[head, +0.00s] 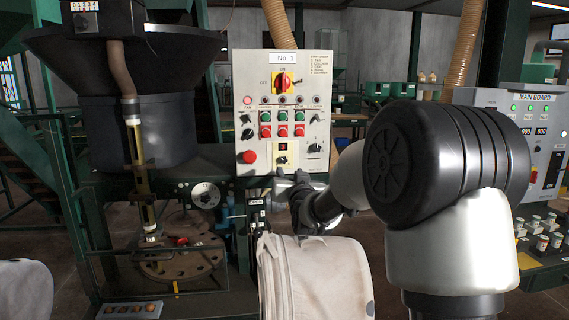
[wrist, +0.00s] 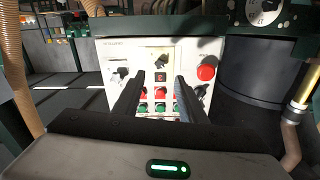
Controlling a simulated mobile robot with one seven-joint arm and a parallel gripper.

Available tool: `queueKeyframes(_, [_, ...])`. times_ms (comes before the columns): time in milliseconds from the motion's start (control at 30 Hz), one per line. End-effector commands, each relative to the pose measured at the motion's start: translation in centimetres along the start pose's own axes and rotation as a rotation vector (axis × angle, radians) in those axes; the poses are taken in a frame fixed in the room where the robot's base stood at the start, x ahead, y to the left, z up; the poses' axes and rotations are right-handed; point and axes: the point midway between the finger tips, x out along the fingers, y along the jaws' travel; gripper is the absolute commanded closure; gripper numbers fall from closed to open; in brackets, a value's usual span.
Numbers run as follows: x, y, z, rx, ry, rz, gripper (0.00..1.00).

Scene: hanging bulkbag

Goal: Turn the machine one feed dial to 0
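The No. 1 control panel (head: 240,120) stands upright ahead of me. Low on it, a cream plate carries a small red-digit display (head: 282,147) with a black knob (head: 282,160) beneath it. This may be the feed dial; its label and setting are too small to read. In the wrist view, which is upside down, the knob (wrist: 160,61) shows beyond and between my fingertips, above the display (wrist: 160,77). My gripper (wrist: 160,76) is open with nothing between the fingers. In the head view my gripper (head: 288,178) is just below the knob; contact cannot be told.
A red push button (head: 249,157) and other knobs flank the plate, with green and red buttons above. A round white dial (head: 206,195) is on the machine at left. The main board (head: 530,125) stands at right.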

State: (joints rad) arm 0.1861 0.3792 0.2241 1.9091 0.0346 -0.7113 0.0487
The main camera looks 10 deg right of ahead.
Motion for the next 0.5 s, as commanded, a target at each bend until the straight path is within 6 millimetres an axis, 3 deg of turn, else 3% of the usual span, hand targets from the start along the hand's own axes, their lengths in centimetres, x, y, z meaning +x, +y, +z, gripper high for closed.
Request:
queueKeyframes(300, [6.8, 0.0, -0.1, 0.003, 0.0, 0.0, 0.62])
queueKeyframes(500, [9.3, 0.0, 0.0, 0.001, 0.0, 0.0, 0.62])
